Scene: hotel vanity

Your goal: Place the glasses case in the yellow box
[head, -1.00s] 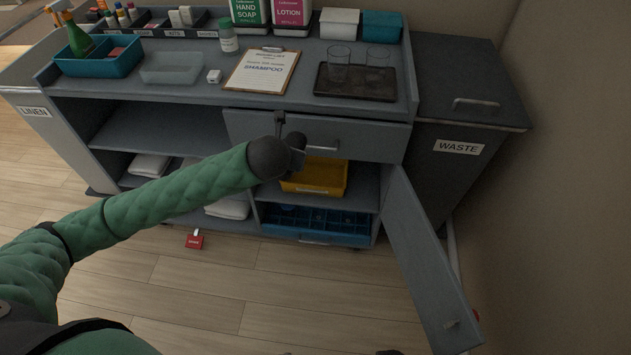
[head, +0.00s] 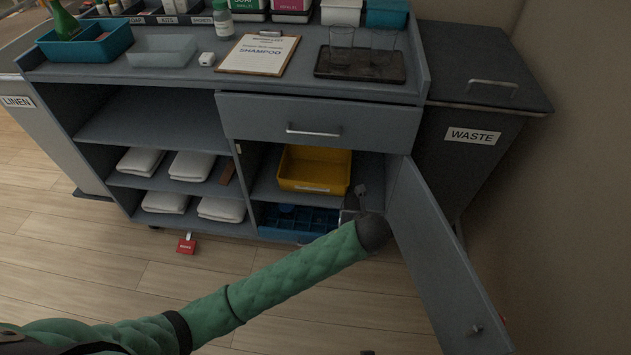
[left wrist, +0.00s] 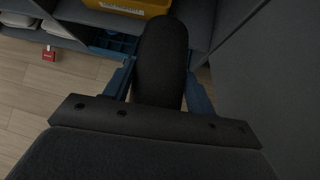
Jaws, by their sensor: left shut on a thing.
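The glasses case (left wrist: 160,55), dark and rounded, is held lengthwise between the blue fingers of my left gripper (left wrist: 158,85) in the left wrist view. In the head view my left gripper (head: 362,200) is small and partly hidden by my wrist, in front of the open cupboard. The case cannot be made out clearly there. The yellow box (head: 317,168) stands on the cupboard's upper shelf, open at the top, and looks empty. Its front edge also shows in the left wrist view (left wrist: 125,8). The gripper is just right of and in front of the box. My right gripper is not in view.
The open cupboard door (head: 440,255) stands to the right of my left gripper. A closed drawer (head: 318,122) is above the box, and a blue divided tray (head: 290,222) is below it. Folded towels (head: 190,166) lie on the left shelves. A waste bin (head: 480,120) stands at right.

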